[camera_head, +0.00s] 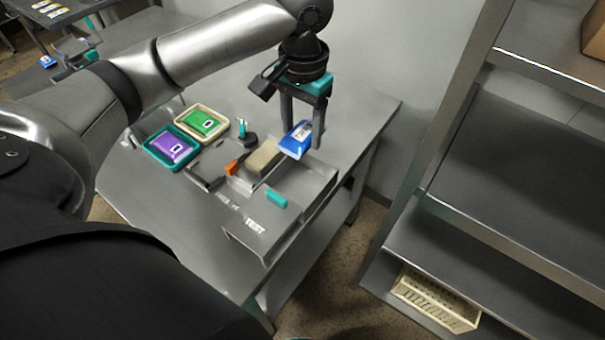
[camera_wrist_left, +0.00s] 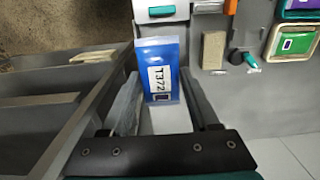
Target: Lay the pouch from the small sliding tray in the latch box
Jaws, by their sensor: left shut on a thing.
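My left gripper (camera_head: 303,142) is shut on a blue pouch (camera_head: 296,138) with a white label, held tilted above the work table. In the left wrist view the pouch (camera_wrist_left: 158,68) shows between the two fingers, its label reading T372. Below it is a grey metal unit (camera_head: 312,181) marked TEST, with a turquoise handle (camera_head: 277,199); this looks like the small sliding tray. To its left is a low grey box (camera_head: 206,182) with an orange piece (camera_head: 232,168), likely the latch box. Its inside is hard to make out.
A beige block (camera_head: 263,158) lies between the pouch and the orange piece. A teal tray (camera_head: 149,147) holds a purple pouch, and a cream tray (camera_head: 226,127) holds a green one. A small black device with a turquoise knob (camera_head: 242,127) stands nearby. A metal rack (camera_head: 480,235) stands at right.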

